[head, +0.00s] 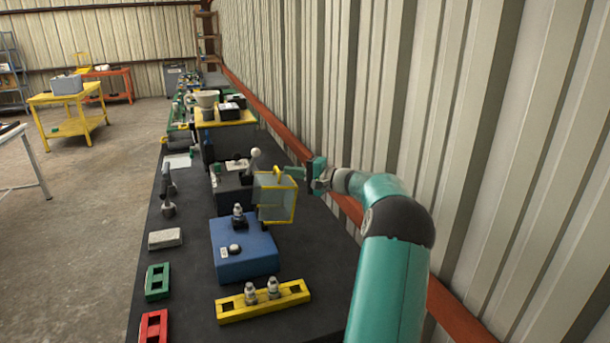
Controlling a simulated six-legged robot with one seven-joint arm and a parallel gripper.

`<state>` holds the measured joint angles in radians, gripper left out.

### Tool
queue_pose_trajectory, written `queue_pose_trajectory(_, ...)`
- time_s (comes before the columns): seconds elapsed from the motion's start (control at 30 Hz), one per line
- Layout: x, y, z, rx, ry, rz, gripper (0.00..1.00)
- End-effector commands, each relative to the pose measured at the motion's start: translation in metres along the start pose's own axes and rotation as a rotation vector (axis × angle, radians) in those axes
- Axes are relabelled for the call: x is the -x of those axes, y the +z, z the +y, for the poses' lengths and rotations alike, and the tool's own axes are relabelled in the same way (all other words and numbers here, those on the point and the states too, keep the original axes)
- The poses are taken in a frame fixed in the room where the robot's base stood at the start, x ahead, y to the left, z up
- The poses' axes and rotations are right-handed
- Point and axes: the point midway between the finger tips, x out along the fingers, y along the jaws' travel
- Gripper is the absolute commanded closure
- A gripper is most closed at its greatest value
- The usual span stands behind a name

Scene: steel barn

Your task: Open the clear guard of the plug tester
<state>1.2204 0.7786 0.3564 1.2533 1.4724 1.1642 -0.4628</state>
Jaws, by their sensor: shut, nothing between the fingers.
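The plug tester (245,256) is a blue box on the dark bench, with a spark plug (238,214) standing on top and a dark knob beside it. Its clear guard (275,198), a see-through cover with yellow edges, stands raised at the box's far right side, clear of the plug. A yellow bar shows along its upper edge. My gripper (291,171) is shut and empty, just right of the guard's upper edge and pointing left. I cannot tell whether the fingertips touch the guard.
A yellow rack (262,301) with two plugs lies in front of the tester. Green (158,282) and red (153,327) racks and a grey block (165,239) lie left. A dark device (232,195) stands behind. The corrugated wall (440,120) is close on the right.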

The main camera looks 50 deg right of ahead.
Motion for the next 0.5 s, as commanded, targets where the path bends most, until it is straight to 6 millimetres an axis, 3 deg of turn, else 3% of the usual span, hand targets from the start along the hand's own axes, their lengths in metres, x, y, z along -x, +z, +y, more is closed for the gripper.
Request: queue_pose_trajectory(0.5, -0.0105, 0.0035, -0.0032, 0.016, 0.015, -0.002, 1.00)
